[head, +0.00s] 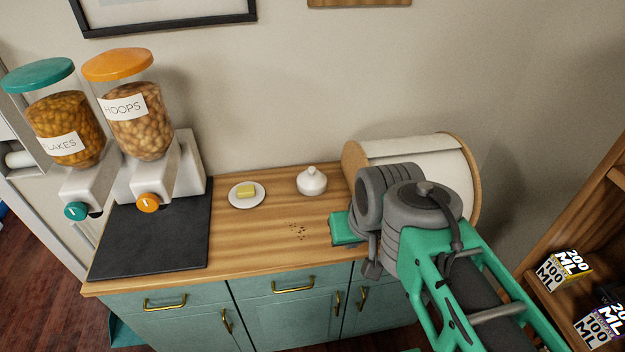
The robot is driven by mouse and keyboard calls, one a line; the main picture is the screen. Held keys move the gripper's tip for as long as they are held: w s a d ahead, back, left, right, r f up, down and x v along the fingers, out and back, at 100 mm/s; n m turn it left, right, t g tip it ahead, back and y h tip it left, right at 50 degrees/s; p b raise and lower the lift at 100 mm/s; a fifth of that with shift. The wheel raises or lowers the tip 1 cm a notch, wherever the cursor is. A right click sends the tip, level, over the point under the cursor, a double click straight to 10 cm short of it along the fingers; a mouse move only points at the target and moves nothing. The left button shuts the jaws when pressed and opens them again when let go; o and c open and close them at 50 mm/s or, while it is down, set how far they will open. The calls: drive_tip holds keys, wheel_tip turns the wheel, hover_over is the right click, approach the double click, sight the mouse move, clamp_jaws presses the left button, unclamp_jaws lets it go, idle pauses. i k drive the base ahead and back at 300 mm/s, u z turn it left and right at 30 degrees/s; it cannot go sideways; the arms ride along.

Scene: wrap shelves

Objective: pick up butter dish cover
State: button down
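The butter dish cover (312,182) is a small white dome with a round knob on top. It stands upright on the wooden countertop (255,241), near the wall. Just left of it, apart from it, a white plate (236,203) holds a yellow block of butter (246,191), uncovered. My arm reaches in from the lower right. A green part at its end, seemingly my gripper (347,229), is low over the counter, right of and nearer than the cover. The fingers are hidden by my arm, so their opening does not show.
A bread bin (425,149) stands right of the cover, partly behind my arm. Crumbs (298,231) lie on the counter. A wooden shelf with boxes (566,270) is at the right.

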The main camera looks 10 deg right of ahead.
sight(311, 182)
drive_tip(key=k, duration=0.6)
drive_tip(key=u, duration=0.6)
drive_tip(key=i, duration=1.3)
drive_tip(key=z, duration=0.6)
